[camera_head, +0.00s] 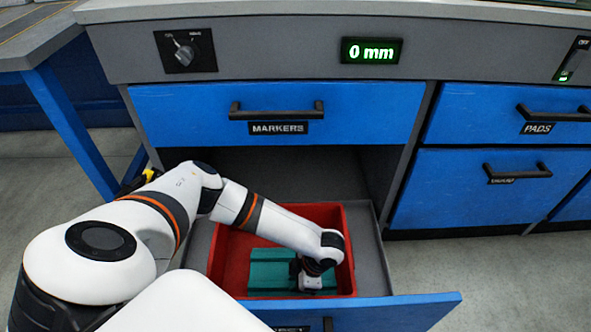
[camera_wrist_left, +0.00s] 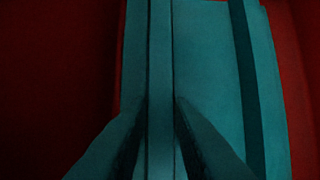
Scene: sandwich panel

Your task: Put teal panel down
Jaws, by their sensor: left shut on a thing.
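The teal panel (camera_head: 268,270) lies low inside a red bin in the open lower drawer, partly hidden behind my left gripper (camera_head: 308,285). In the left wrist view the teal panel (camera_wrist_left: 205,70) fills the middle, with raised ribs along it. My left gripper (camera_wrist_left: 160,120) is shut on one rib, a finger on each side of it. Whether the panel rests on the bin floor or hangs just above it, I cannot tell. My right gripper is not in view.
The red bin (camera_head: 228,262) has walls close around the panel. The drawer front (camera_head: 400,312) stands pulled out. Above is the shut MARKERS drawer (camera_head: 275,110). A display (camera_head: 371,51) reads 0 mm. The PADS drawer (camera_head: 510,112) at right is shut.

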